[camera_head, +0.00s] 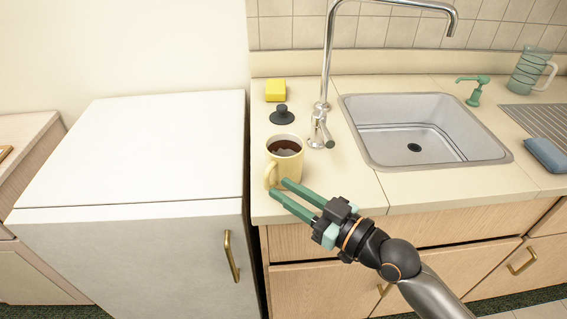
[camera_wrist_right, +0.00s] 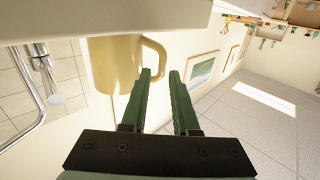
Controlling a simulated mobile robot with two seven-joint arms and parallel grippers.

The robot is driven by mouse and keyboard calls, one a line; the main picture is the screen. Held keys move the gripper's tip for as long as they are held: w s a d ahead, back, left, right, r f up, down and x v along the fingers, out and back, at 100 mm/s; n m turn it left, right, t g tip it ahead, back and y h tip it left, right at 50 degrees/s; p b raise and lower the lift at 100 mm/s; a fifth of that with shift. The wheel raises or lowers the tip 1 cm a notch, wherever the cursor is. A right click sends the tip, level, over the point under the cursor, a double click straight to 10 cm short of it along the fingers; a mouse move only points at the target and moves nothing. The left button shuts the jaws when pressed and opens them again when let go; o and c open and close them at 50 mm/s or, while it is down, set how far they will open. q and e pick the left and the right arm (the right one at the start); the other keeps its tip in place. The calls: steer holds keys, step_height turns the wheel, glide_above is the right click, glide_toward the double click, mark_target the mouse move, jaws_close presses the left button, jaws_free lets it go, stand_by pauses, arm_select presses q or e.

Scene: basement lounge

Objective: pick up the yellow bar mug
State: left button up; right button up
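The yellow bar mug (camera_head: 288,168) stands upright on the counter, left of the sink, with dark liquid inside. Its handle is on the lower left side in the head view. My right gripper (camera_head: 279,187) is open, its two green fingers apart and their tips close to the handle, in front of the mug. I cannot tell whether the fingers touch the handle. Nothing is held. My left gripper is not in view.
Behind the mug are a black stopper (camera_head: 282,115) and a yellow sponge (camera_head: 275,91). A chrome faucet (camera_head: 321,125) stands close on the right, beside the sink (camera_head: 375,157). A white cabinet (camera_head: 150,145) is to the left. A green soap pump (camera_head: 474,95) and glass jug (camera_head: 527,72) are farther right.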

mark_target(266, 180)
steer(key=shift+x, duration=2.7)
steer(key=shift+s+a, duration=0.1)
jaws_close()
